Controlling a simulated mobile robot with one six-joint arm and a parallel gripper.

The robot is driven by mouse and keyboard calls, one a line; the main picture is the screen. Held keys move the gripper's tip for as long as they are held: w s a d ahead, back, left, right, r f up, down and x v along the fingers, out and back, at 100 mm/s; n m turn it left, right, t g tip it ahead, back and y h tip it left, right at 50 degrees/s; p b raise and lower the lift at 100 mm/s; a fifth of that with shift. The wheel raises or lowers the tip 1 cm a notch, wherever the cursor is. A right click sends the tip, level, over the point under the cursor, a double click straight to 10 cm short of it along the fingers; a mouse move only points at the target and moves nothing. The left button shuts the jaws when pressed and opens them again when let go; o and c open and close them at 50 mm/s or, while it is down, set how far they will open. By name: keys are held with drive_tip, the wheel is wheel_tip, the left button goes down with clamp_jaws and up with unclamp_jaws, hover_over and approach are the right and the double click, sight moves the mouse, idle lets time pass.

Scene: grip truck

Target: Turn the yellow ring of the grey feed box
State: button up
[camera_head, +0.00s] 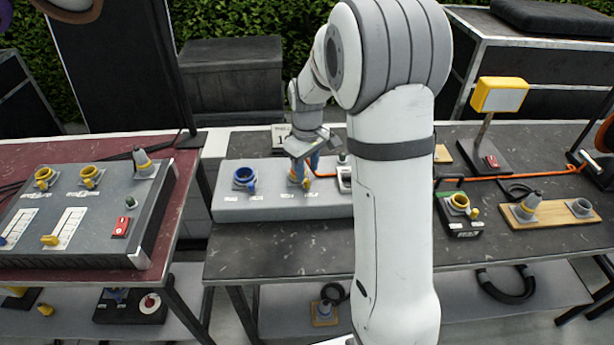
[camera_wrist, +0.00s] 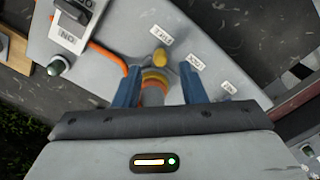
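The long grey box (camera_head: 265,205) lies on the dark middle table and also fills much of the wrist view (camera_wrist: 215,60). A yellow ring with an orange band (camera_wrist: 154,84) sits on it, with a small yellow knob (camera_wrist: 160,57) beside it. In the head view the ring is mostly hidden behind my gripper (camera_head: 306,174). In the wrist view my gripper (camera_wrist: 160,84) has its two blue fingers apart, one on each side of the ring. A gap shows at the right finger. The left finger is close to the ring; I cannot tell whether it touches.
A blue socket (camera_head: 244,177) stands left of my gripper on the box. An orange cable (camera_wrist: 105,54) runs close by the left finger. A grey panel (camera_head: 85,210) with yellow sockets is on the left table. A small dark box (camera_head: 460,225) and a wooden board (camera_head: 555,212) lie at right.

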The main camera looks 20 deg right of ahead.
sight(307, 181)
drive_tip(key=shift+f, duration=2.1)
drive_tip(key=shift+c, duration=0.5)
clamp_jaws()
